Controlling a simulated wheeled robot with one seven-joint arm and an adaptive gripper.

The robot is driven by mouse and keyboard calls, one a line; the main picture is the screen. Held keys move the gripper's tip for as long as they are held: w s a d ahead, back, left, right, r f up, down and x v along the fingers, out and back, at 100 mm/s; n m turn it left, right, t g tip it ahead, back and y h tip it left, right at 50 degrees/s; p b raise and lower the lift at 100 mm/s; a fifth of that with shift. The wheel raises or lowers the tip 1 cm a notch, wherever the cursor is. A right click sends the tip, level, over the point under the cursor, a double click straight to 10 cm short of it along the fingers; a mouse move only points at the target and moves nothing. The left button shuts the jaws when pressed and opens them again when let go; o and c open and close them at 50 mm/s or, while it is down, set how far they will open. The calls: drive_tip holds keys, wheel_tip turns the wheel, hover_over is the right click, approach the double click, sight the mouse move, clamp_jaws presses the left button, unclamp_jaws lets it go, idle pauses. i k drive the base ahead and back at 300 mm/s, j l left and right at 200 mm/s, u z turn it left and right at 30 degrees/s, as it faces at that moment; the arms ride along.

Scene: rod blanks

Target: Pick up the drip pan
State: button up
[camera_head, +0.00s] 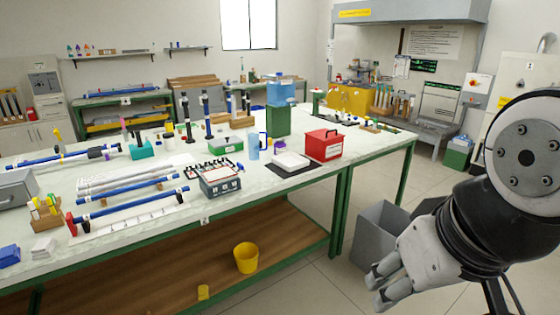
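I cannot tell for certain which thing is the drip pan. A shallow, flat white piece like a pan (290,161) lies on a dark mat (273,171) near the right part of the workbench, beside the red box. My gripper (377,290) is at the lower right, past the bench's right end and well apart from that piece. Its two fingers point down and left, stand apart, and hold nothing that I can see.
The workbench (130,252) carries blue rods, a dark case (220,181), a blue cup (253,147) and a red box (324,145). A yellow bucket (246,258) stands on its lower shelf. A grey bin (380,236) stands on the floor near my gripper.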

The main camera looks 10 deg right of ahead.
sight(289, 161)
drive_tip(key=i+j, duration=0.1)
drive_tip(key=i, duration=0.45)
drive_tip(key=i+z, duration=0.15)
drive_tip(key=i, duration=0.35)
drive_tip(key=i+j, duration=0.2)
drive_tip(key=i, duration=0.35)
drive_tip(key=i+j+z, duration=0.1)
drive_tip(key=i, duration=0.45)
drive_tip(key=i+j+z, duration=0.1)
drive_tip(key=i+j, duration=0.15)
drive_tip(key=i, duration=0.25)
